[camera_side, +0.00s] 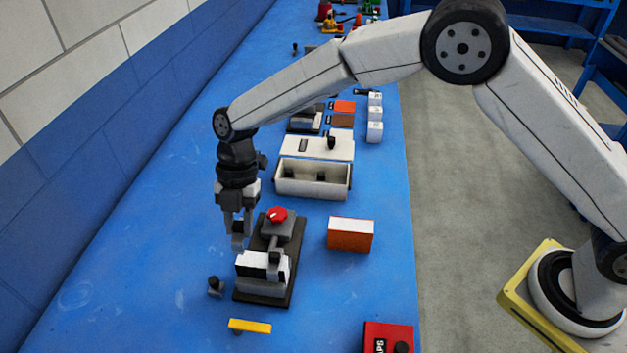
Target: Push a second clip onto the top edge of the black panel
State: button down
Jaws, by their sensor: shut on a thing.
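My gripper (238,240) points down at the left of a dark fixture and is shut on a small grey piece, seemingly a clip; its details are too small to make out. The fixture (285,228) has a dark base, a red knob on top and a pale block at its near end. A narrow dark part, possibly the black panel (274,266), shows at the pale block. Whether a clip sits on its top edge cannot be told. The gripper tips are just behind and left of the pale block; I cannot tell if they touch it.
A small dark-knobbed piece (215,286) stands left of the fixture, and a yellow bar (250,326) lies in front. An orange box with a white top (350,235) stands right. An open cream box (313,188) is behind. A red box (388,338) is at front right.

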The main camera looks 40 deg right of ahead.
jog(key=shift+f, duration=0.15)
send_over(246, 263)
jog(key=shift+w+d+f, duration=0.15)
jog(key=shift+f, duration=0.6)
jog(key=shift+w+d+f, duration=0.15)
jog(key=shift+f, duration=0.6)
jog(key=shift+w+d+f, duration=0.15)
jog(key=shift+f, duration=0.6)
jog(key=shift+f, duration=1.6)
dwell(1.1)
jog(key=shift+c, duration=0.3)
grip_release()
jog(key=shift+r, duration=0.1)
dwell(0.3)
jog(key=shift+r, duration=3.65)
